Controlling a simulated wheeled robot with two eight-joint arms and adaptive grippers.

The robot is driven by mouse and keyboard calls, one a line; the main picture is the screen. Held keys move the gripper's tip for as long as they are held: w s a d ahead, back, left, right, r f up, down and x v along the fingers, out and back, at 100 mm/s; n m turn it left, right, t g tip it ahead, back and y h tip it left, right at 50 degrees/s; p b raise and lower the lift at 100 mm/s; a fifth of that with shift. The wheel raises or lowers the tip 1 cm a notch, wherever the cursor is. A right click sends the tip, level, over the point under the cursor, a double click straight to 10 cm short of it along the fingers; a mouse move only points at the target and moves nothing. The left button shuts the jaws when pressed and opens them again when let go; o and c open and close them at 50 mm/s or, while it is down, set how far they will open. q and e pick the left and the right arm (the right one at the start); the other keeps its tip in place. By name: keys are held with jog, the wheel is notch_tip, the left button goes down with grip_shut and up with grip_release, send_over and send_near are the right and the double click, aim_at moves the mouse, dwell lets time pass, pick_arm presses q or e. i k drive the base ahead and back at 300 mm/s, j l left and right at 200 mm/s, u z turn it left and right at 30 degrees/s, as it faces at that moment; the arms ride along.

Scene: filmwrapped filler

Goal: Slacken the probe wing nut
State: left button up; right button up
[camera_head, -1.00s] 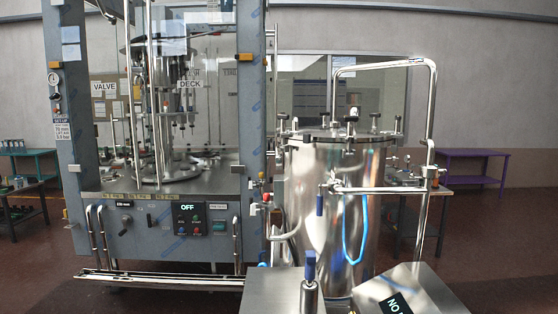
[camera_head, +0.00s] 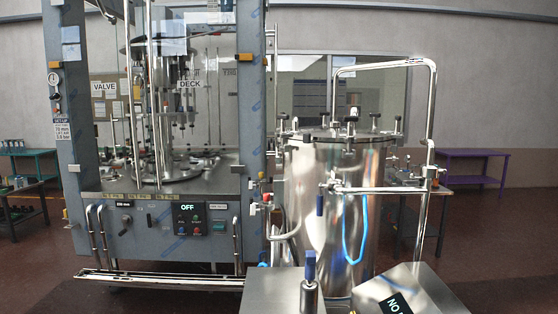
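Neither of my grippers shows in the head view. No probe wing nut can be made out for certain. A tall polished steel tank (camera_head: 315,215) stands right of centre. Its round lid (camera_head: 325,137) carries several dark knobs or clamps (camera_head: 351,130) around the rim, too small to tell apart as wing nuts. A steel pipe (camera_head: 432,110) rises at the tank's right and bends over above the lid.
A grey filling machine (camera_head: 150,235) with a panel reading OFF (camera_head: 188,208) fills the left. Close in front are a steel box (camera_head: 271,292), an upright blue-topped fitting (camera_head: 310,268) and a tilted steel plate (camera_head: 430,285). Floor (camera_head: 500,250) is clear at right.

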aim_at(253, 210)
jog(key=i+j+z, duration=0.15)
jog(key=j, duration=0.5)
jog(key=i+j+z, duration=0.2)
jog(key=j, duration=0.4)
jog(key=j+z, duration=0.15)
jog(key=j, duration=0.5)
jog(key=k, duration=0.05)
